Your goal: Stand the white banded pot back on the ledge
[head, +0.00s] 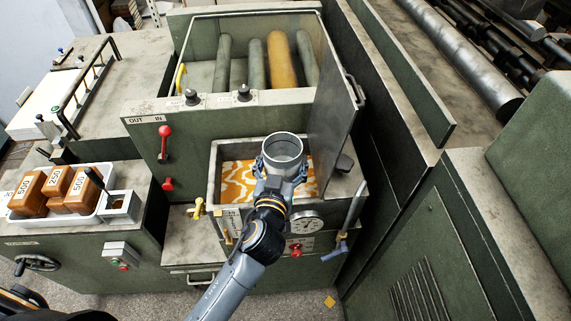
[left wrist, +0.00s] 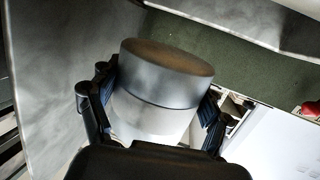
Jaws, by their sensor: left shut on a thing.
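The white banded pot (head: 283,147) is held above the open box with the orange-and-white patterned lining (head: 237,180). Its round open top faces up toward the head camera, and it looks grey-white. My left gripper (head: 282,172) is shut around its side. In the left wrist view the pot (left wrist: 155,118) sits between both fingers (left wrist: 156,103), with a darker grey band above a pale lower part and a brownish end face. Its far side is hidden. A flat ledge (head: 215,101) runs behind the box, under the roller bay; I cannot tell whether it is the task's ledge. My right gripper is not in view.
An upright metal door (head: 332,105) stands just right of the pot. Red-knobbed levers (head: 164,131) are on the panel at left. A white tray (head: 100,215) holds orange-brown numbered blocks (head: 80,190). A dial gauge (head: 306,224) and a pipe valve (head: 341,248) are at the box front.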

